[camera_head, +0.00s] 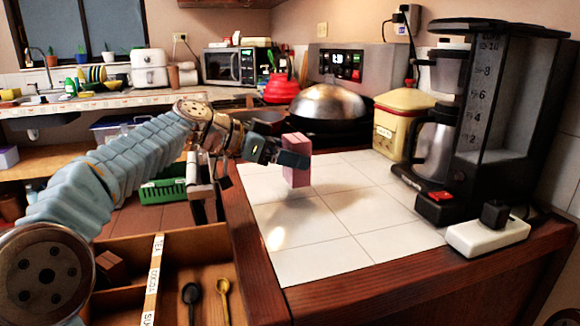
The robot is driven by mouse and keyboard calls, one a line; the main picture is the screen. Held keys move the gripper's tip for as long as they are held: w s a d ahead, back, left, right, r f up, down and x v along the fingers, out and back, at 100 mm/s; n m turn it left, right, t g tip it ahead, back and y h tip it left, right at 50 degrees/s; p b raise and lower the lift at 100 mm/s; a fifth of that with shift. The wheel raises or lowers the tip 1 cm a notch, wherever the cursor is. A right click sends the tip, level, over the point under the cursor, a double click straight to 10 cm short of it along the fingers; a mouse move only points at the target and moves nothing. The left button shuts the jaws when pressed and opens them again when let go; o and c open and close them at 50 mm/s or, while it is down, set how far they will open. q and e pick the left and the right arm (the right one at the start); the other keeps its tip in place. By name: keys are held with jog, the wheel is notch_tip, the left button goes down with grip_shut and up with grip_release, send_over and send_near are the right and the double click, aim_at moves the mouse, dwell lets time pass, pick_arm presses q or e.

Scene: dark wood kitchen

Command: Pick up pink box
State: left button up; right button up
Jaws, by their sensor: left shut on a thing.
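A pink box (297,175) stands upright in the head view, over the white tiled counter (340,225) near its left part. My left arm reaches in from the left, and my left gripper (288,156) is shut on the upper part of the box. The dark fingers cover some of the box's upper half. I cannot tell whether the bottom of the box touches the tiles or is slightly above them. My right gripper is not in view.
A coffee maker (505,110), a yellow canister (402,122) and a white power strip (488,235) stand on the right. A domed pan lid (327,103) is behind. An open drawer (205,285) with two spoons lies at front left. The middle tiles are clear.

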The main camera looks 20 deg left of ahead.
pick_arm(q)
jog(key=s+a+r+b, duration=0.2)
jog(key=s+a+r, duration=0.2)
jog(key=s+r, duration=0.8)
jog(key=s+a+f+n+t+y+b, duration=0.25)
jog(key=s+a+f, duration=0.25)
jog(key=s, duration=0.3)
jog(key=s+a+f+n+t+y+b, duration=0.1)
jog(key=s+a+f+n+y+b, duration=0.15)
jog(key=s+a+f, duration=0.4)
jog(key=s+a+f+n+t+y+b, duration=0.2)
jog(key=s+a+n+y, duration=0.15)
jog(key=s, duration=0.55)
jog(key=w+a+f, duration=0.3)
jog(key=a+f, duration=0.3)
jog(key=w+a+f, duration=0.3)
jog(key=a+f, duration=0.3)
jog(key=f, duration=0.1)
jog(key=shift+a+f, duration=0.15)
jog(key=shift+a, duration=0.2)
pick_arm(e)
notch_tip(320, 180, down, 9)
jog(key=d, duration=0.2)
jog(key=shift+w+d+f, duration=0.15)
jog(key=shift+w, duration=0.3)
pick_arm(q)
jog(key=shift+b, duration=0.3)
